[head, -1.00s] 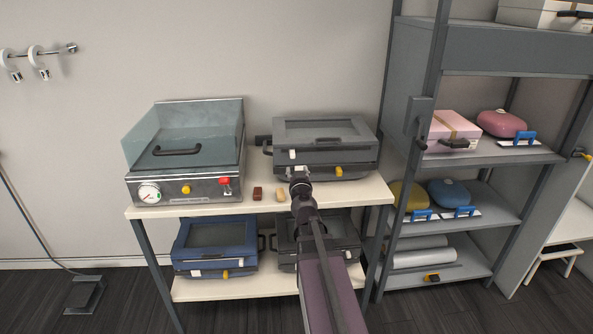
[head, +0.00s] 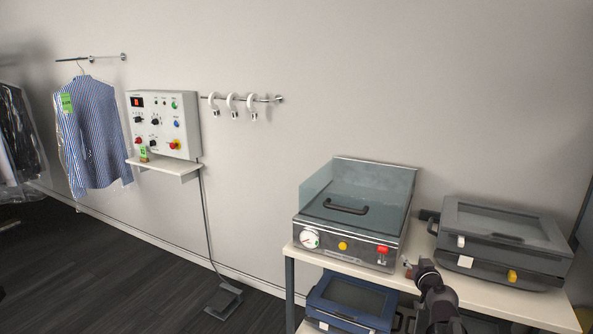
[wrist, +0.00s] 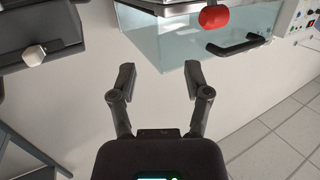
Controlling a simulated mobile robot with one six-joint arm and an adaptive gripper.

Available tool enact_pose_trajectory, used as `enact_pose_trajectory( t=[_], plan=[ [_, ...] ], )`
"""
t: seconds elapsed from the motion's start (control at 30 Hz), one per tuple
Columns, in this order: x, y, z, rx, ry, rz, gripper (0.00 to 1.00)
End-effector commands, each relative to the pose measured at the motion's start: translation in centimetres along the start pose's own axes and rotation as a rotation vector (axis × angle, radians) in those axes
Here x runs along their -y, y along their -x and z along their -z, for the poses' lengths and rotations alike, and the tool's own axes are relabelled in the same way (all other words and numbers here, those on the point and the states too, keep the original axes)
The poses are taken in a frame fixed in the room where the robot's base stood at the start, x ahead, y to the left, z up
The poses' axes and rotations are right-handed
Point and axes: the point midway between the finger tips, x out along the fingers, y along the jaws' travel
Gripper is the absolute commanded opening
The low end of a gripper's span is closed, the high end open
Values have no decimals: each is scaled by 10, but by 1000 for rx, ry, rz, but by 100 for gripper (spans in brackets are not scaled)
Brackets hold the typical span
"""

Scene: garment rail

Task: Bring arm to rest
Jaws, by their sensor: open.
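My gripper (wrist: 158,82) is open and empty in the wrist view, its two fingers apart with only pale background between them. In the head view my arm's end (head: 428,275) is at the lower right, in front of the bench. The fingers do not show clearly there. A glass-sided machine with a black handle (head: 347,207) stands on the bench, left of my arm's end. Its handle (wrist: 238,46) and red knob (wrist: 214,17) also show in the wrist view, beyond the fingers and apart from them.
A grey lidded case (head: 503,240) stands on the bench top (head: 500,300) at right, close to my arm. A blue case (head: 350,300) is on the shelf below. A control box (head: 163,123), wall hooks (head: 233,104) and a striped shirt (head: 93,135) are left. A pedal (head: 224,300) lies on open floor.

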Motion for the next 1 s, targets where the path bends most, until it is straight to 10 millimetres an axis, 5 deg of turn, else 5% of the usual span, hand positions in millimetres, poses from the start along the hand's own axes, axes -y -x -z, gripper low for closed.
enact_pose_trajectory(
  t=[0.2,0.5,0.73,1.0],
  plan=[
    [90,13,-26,247,-6,252,63],
    [165,66,-81,722,-10,385,63],
    [183,125,-111,1111,5,283,63],
    [177,176,-121,1393,26,55,63]
  ],
)
